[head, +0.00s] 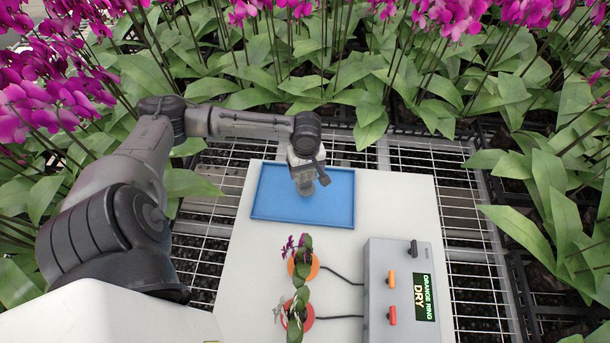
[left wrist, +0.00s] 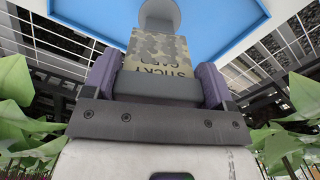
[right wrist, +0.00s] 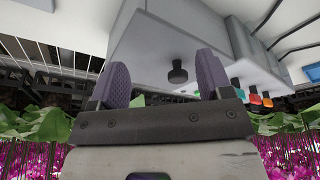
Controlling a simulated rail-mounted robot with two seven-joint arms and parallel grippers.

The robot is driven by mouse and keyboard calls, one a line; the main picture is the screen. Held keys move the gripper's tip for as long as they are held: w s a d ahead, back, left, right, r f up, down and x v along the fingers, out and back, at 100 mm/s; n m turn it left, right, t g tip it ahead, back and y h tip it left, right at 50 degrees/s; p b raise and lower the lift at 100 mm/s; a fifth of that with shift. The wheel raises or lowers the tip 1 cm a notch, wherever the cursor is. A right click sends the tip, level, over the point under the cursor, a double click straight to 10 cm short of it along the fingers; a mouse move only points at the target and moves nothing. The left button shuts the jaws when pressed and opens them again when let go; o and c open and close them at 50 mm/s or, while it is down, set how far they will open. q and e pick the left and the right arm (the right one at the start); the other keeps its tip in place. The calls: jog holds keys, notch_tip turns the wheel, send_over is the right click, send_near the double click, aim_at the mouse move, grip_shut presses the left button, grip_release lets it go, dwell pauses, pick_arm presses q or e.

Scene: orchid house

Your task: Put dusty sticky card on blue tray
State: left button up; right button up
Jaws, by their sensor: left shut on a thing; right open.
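The sticky card (left wrist: 157,55) is a tan card with dark speckles and upside-down lettering. It sits between the two purple fingers of my left gripper (left wrist: 155,82), which is shut on it. In the head view my left gripper (head: 308,182) is over the blue tray (head: 265,207), and the card is hard to make out there. The tray also shows beyond the card in the left wrist view (left wrist: 95,15). I cannot tell whether the card touches the tray. My right gripper (right wrist: 165,80) is open and empty in the right wrist view, outside the head view.
A grey round thing (left wrist: 160,10) shows beyond the card, against the tray. A grey control box (head: 385,265) with a display reading "ORANGE RING DRY" stands on the white table (head: 240,270). Orchids on orange (head: 313,268) and red (head: 308,320) bases stand before the tray. Dense orchids surround the table.

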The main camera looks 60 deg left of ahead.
aim_at(305, 181)
pick_arm(q)
jog(key=shift+a+f, duration=0.2)
jog(key=shift+a, duration=0.1)
pick_arm(e)
jog(key=shift+a, duration=0.1)
pick_arm(q)
jog(key=shift+f+b, duration=0.55)
jog(key=shift+f, duration=1.45)
pick_arm(e)
jog(key=shift+f, duration=0.55)
jog(key=shift+r, duration=0.15)
pick_arm(q)
jog(key=o, duration=1.1)
jog(key=shift+f, duration=0.1)
jog(key=shift+o, duration=0.2)
